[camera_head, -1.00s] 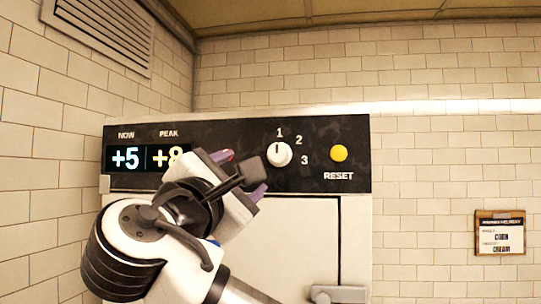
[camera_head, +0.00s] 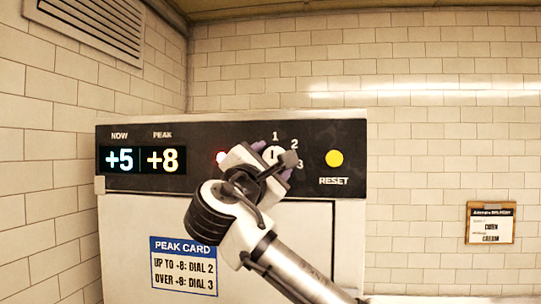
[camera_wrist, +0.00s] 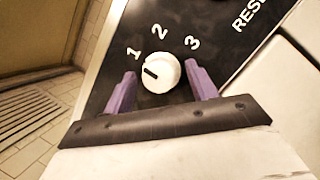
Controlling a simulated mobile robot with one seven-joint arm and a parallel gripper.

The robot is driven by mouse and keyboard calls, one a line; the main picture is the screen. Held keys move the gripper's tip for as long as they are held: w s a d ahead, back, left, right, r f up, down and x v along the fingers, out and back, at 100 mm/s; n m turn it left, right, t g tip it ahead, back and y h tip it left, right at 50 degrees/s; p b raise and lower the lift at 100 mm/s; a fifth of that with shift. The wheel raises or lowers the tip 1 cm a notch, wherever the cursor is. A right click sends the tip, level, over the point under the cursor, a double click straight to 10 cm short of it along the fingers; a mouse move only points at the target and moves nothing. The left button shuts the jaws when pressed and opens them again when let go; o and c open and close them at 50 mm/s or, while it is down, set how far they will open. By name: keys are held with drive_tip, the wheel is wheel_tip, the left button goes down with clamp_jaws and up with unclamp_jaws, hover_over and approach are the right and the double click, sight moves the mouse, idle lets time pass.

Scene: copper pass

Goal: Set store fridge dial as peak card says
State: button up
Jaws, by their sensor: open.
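The fridge dial (camera_wrist: 162,74) is a round white knob on the black panel, with 1, 2 and 3 around it. Its dark mark points toward 1. In the head view the dial (camera_head: 271,153) is partly hidden by my gripper (camera_head: 272,161). In the wrist view my gripper (camera_wrist: 161,72) is open, its purple fingers on either side of the knob; I cannot tell whether they touch it. The display (camera_head: 141,160) reads NOW +5 and PEAK +8. The peak card (camera_head: 184,266) on the fridge front reads "UP TO +8: DIAL 2, OVER +8: DIAL 3".
A yellow RESET button (camera_head: 334,158) sits right of the dial. A clipboard notice (camera_head: 491,223) hangs on the tiled wall at right. A vent (camera_head: 92,29) is at upper left.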

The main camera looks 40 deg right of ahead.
drive_tip(key=c, duration=0.8)
drive_tip(key=shift+m+b, duration=0.5)
drive_tip(key=shift+m, duration=0.1)
drive_tip(key=m+b, duration=0.1)
drive_tip(key=m+g+b, duration=0.1)
drive_tip(key=m, duration=0.1)
drive_tip(key=shift+w+a+m+g, duration=0.1)
drive_tip(key=shift+w+m+g, duration=0.05)
drive_tip(key=shift+m+g, duration=0.15)
drive_tip(key=m, duration=0.1)
drive_tip(key=m+g+b, duration=0.1)
drive_tip(key=m, duration=0.1)
drive_tip(key=shift+r+m+y, duration=0.2)
drive_tip(key=shift+m+y, duration=0.1)
drive_tip(key=shift+r+m+g+y, duration=0.15)
drive_tip(key=shift+m+g+y, duration=0.25)
drive_tip(key=shift+m, duration=0.9)
